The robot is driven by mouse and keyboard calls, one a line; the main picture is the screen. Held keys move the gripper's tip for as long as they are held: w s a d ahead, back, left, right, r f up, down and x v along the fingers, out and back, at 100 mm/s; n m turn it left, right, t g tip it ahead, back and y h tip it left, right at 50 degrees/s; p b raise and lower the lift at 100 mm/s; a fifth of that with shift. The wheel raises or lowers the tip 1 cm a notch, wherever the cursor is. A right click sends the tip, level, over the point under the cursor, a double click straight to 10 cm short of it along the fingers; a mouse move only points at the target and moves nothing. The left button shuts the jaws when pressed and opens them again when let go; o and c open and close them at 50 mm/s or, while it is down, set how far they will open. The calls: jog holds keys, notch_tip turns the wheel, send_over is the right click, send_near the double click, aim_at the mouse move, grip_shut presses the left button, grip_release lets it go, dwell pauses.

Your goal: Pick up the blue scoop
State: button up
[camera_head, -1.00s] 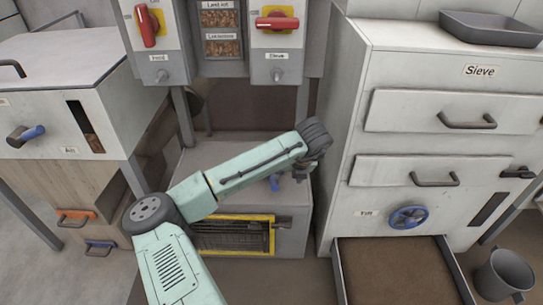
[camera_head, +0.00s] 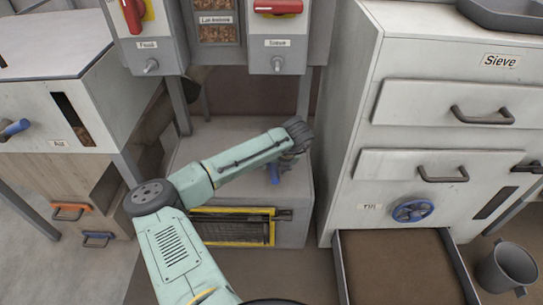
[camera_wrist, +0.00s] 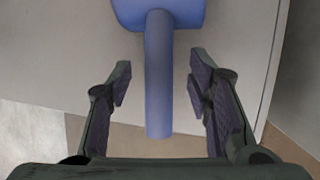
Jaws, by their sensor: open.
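The blue scoop (camera_head: 274,172) lies on top of the low grey box between the two cabinets, partly hidden behind my arm's end in the head view. In the wrist view the scoop's handle (camera_wrist: 159,85) points down the picture, with its wider body cut off at the top edge. My gripper (camera_wrist: 161,85) is open, with one finger on each side of the handle and a visible gap on both sides. I cannot tell how far above the box the fingers are. In the head view my gripper (camera_head: 287,165) is small and mostly hidden by the wrist.
The white Sieve cabinet (camera_head: 450,150) stands close on the right, with an open brown tray (camera_head: 339,262) below it. The switch boxes (camera_head: 277,48) hang behind. A grey bucket (camera_head: 507,268) stands at the lower right. The grey box top (camera_head: 222,137) is otherwise clear.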

jog(key=shift+x, duration=1.25)
jog(key=shift+c, duration=0.5)
grip_shut()
